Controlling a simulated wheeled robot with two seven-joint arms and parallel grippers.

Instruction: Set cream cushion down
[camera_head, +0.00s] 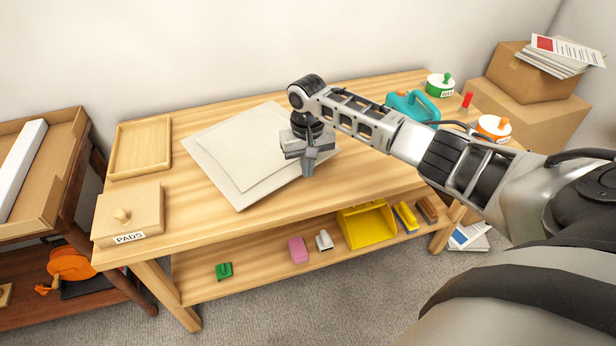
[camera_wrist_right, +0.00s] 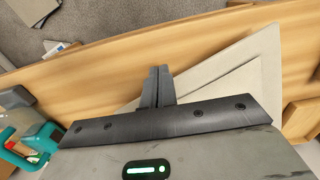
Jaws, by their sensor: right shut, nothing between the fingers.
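A flat cream square (camera_head: 245,145), which looks like the cream cushion, lies on a slightly larger pale square (camera_head: 203,158) on the wooden table. They sit askew left of my right gripper. In the right wrist view the stacked pale layers (camera_wrist_right: 245,75) lie to the right of the fingers. My right gripper (camera_head: 308,168) is shut and empty, pointing down by the right edge of the pale square; its fingers (camera_wrist_right: 160,73) show together in the wrist view. I cannot tell whether the fingertips touch anything. My arm hides part of the squares' right side. My left gripper is not in view.
A wooden tray (camera_head: 140,175) and a lidded box marked PADS (camera_head: 128,215) stand at the table's left. A teal container (camera_head: 412,106) and round tubs (camera_head: 440,86) stand at the right. The lower shelf holds a yellow bin (camera_head: 367,228). The front table strip is clear.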

